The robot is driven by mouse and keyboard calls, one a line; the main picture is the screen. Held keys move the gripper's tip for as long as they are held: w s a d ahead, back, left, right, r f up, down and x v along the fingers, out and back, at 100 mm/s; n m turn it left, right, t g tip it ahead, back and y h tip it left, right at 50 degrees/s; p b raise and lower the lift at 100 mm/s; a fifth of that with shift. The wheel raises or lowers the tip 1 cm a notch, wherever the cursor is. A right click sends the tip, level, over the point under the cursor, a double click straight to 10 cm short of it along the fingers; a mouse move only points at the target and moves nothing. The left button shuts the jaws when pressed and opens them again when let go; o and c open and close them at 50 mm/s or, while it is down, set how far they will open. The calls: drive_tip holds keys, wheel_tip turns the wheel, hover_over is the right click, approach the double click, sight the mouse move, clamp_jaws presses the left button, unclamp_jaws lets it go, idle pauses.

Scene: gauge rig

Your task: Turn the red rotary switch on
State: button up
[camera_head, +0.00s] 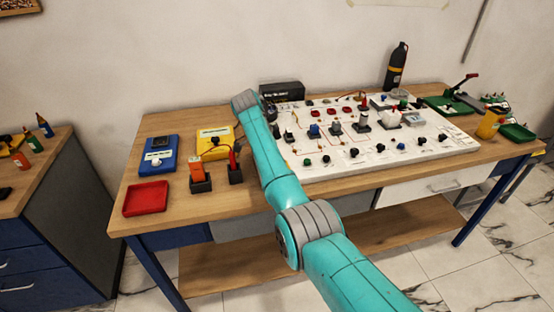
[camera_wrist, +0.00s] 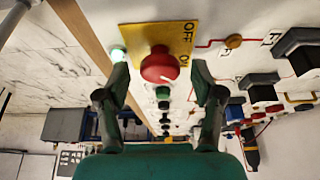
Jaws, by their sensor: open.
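The red rotary switch (camera_wrist: 160,65) is a round red knob on a yellow plate (camera_wrist: 187,28). The plate carries the printed words OFF and ON along its right side. My gripper (camera_wrist: 160,76) is open, with one finger on each side of the knob. Gaps show between the knob and both fingers, so neither appears to touch it. The knob's pointer direction cannot be told from this angle. In the head view my arm covers that area, and I cannot make out the red switch there.
The white panel (camera_head: 375,158) holds several knobs and switches on the wooden table. A red tray (camera_head: 146,199), a blue box (camera_head: 158,153) and a yellow box (camera_head: 214,141) stand on the left.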

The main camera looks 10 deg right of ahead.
drive_tip(key=v, duration=1.2)
